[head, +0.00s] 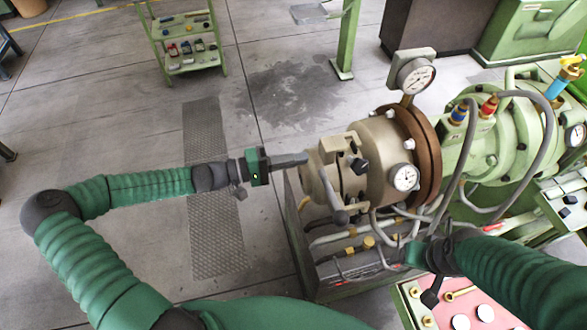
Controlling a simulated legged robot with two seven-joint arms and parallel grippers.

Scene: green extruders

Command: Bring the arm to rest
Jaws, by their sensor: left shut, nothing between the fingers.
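My left arm (125,188) reaches in from the left in a green sleeve. Its gripper (302,159) points right and is shut and empty. The fingertips are in front of or right beside the tan end of the extruder (380,145); I cannot tell whether they touch it. My right arm (520,272) comes in from the lower right. Its gripper (398,254) is low in front of the extruder, over the hoses, and its fingers are too unclear to read.
Pressure gauges (415,76) and grey hoses (545,130) stick out from the extruder. A pink-topped panel (470,305) with knobs lies below my right arm. A green shelf cart (190,55) stands at the back. The grey floor (100,110) on the left is clear.

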